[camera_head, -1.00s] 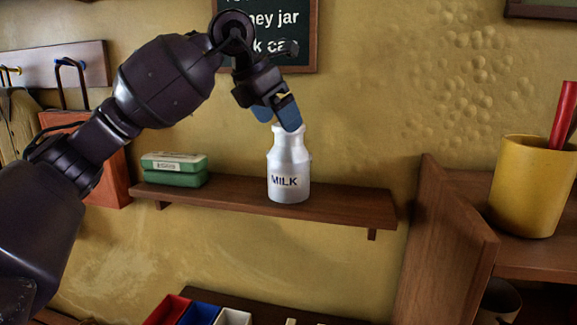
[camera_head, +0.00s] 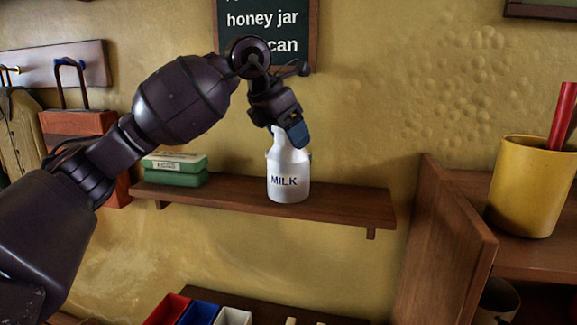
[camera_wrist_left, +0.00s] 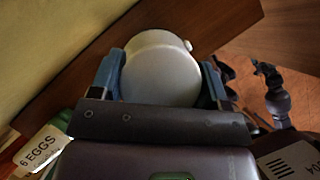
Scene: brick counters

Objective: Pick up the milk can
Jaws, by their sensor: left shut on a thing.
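The milk can (camera_head: 288,180) is a white can with a narrower neck and the word MILK on its front. It stands upright on the wooden wall shelf (camera_head: 345,205). My left gripper (camera_head: 286,138) comes down from above and is shut on the can's neck, with a blue fingertip over its top. In the left wrist view the can's round pale top (camera_wrist_left: 160,70) sits between the two blue fingers (camera_wrist_left: 160,85). The far finger is mostly hidden in the head view. My right gripper is not in view.
A green egg box (camera_head: 175,170) lies on the shelf left of the can. A wooden cabinet with a yellow cup (camera_head: 530,190) stands at the right. A chalkboard sign (camera_head: 290,30) hangs behind my arm. Coloured bins (camera_head: 200,314) are below.

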